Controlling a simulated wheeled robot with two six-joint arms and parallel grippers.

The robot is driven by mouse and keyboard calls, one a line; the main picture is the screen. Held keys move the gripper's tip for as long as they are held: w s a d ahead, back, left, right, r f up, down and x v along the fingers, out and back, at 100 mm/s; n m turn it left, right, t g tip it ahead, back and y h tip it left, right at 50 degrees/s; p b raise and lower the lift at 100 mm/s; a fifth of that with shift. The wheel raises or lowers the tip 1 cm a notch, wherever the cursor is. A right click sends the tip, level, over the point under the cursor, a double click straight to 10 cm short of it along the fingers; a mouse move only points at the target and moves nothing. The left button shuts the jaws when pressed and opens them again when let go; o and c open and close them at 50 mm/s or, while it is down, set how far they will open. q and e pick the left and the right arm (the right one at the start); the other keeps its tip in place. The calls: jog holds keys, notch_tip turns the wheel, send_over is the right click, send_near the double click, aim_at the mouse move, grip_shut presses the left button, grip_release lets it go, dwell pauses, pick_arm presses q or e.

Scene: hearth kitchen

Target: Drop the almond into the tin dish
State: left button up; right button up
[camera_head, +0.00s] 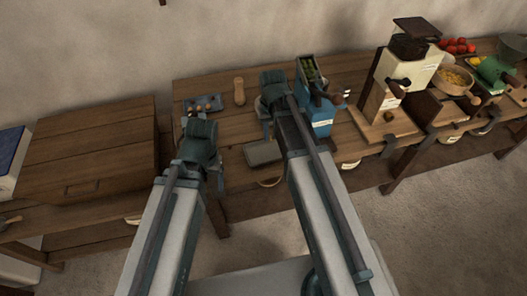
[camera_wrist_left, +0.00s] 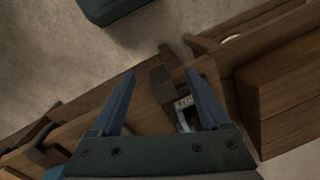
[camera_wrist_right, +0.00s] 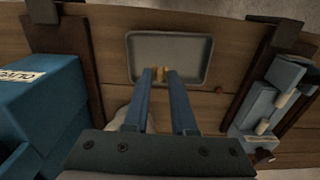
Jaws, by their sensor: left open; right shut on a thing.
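The tin dish is a shallow grey rectangular tray with a raised rim (camera_wrist_right: 208,50). In the head view the dish (camera_head: 263,153) lies near the table's front edge. My right gripper (camera_wrist_right: 161,74) is shut on the almond (camera_wrist_right: 161,76), a small tan piece between the fingertips. In the right wrist view the fingertips and almond overlap the dish's lower part; their height above it is unclear. In the head view my right gripper (camera_head: 266,112) is just behind the dish, and the almond is hidden. My left gripper (camera_head: 220,180) is open and empty; its fingers (camera_wrist_left: 160,82) also show in the left wrist view.
A blue labelled box (camera_wrist_right: 40,95) stands beside the dish. A wooden chest (camera_head: 90,150) stands at the left. Grinders (camera_head: 400,75) crowd the right.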

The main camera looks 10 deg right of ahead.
jog(key=b, duration=0.6)
send_over(270, 154)
jog(key=shift+f, duration=3)
jog(key=o, duration=0.9)
jog(key=shift+r+p, duration=0.2)
jog(key=shift+p, duration=0.1)
notch_tip(270, 154, up, 14)
jog(key=p, duration=1.3)
jog(key=shift+f+p, duration=0.2)
jog(key=shift+p, duration=0.1)
jog(key=shift+s+a, duration=0.1)
jog(key=shift+s, duration=0.05)
